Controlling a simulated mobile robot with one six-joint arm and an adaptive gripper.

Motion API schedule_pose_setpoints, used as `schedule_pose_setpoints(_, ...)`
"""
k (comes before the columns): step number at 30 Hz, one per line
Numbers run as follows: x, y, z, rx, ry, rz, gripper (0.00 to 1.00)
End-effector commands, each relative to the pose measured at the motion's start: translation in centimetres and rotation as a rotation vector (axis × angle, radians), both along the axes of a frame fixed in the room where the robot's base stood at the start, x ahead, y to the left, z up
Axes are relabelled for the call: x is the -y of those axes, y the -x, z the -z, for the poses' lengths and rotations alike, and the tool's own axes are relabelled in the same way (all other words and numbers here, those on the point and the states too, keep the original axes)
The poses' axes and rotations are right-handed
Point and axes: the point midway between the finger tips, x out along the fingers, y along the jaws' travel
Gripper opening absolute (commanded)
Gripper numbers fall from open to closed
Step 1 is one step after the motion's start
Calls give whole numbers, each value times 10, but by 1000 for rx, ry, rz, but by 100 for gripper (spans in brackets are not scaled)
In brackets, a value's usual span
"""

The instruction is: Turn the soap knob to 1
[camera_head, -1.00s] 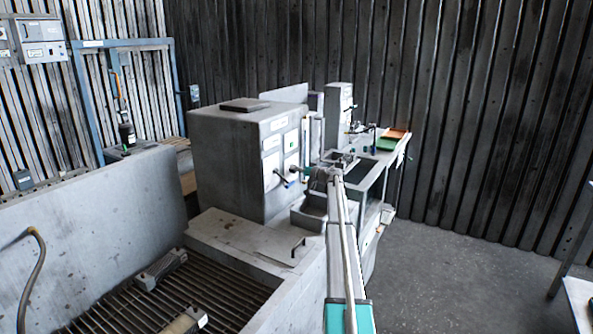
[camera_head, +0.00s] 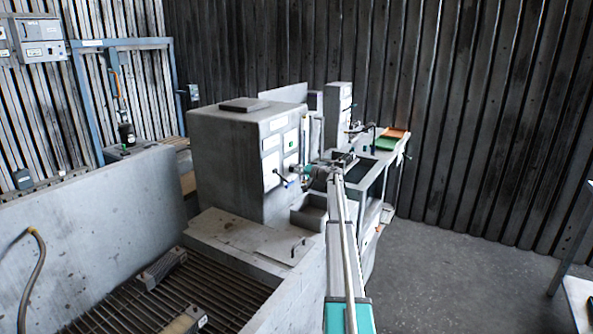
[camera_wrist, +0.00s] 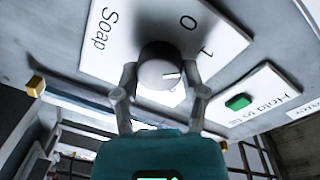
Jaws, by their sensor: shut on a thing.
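The soap knob (camera_wrist: 157,72) is a round, light grey knob on a white plate (camera_wrist: 105,58) marked "Soap", "0" and "1" in the wrist view. A short dark mark on the knob's face points to picture right, roughly toward the side of the "1"; I cannot tell whether it lines up exactly. My gripper (camera_wrist: 160,88) has one finger on each side of the knob and is shut on it. In the head view my gripper (camera_head: 302,172) is at the front panel of the grey cabinet (camera_head: 225,160); the knob is too small to make out there.
A plate marked "Hold to fill" with a green button (camera_wrist: 238,102) is right of the knob in the wrist view. A grated basin (camera_head: 190,285) lies at the front left. A bench (camera_head: 378,165) with green and orange trays stands beyond my arm. Floor at right is open.

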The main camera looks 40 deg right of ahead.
Motion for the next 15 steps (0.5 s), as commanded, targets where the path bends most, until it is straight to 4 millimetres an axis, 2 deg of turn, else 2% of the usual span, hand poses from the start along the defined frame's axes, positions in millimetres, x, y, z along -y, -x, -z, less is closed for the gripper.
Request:
schedule_pose_setpoints(2, 1, -2, -1, 2, -2, 2, 7)
schedule_pose_setpoints(3, 0, -2, -1, 2, -2, 2, 62)
schedule_pose_setpoints(7, 0, -2, -1, 2, -1, 1, 86)
schedule_pose_setpoints(8, 0, -2, -1, 2, -1, 1, 90)
schedule_pose_setpoints(15, 0, -1, 0, 1, 1, 1, 90)
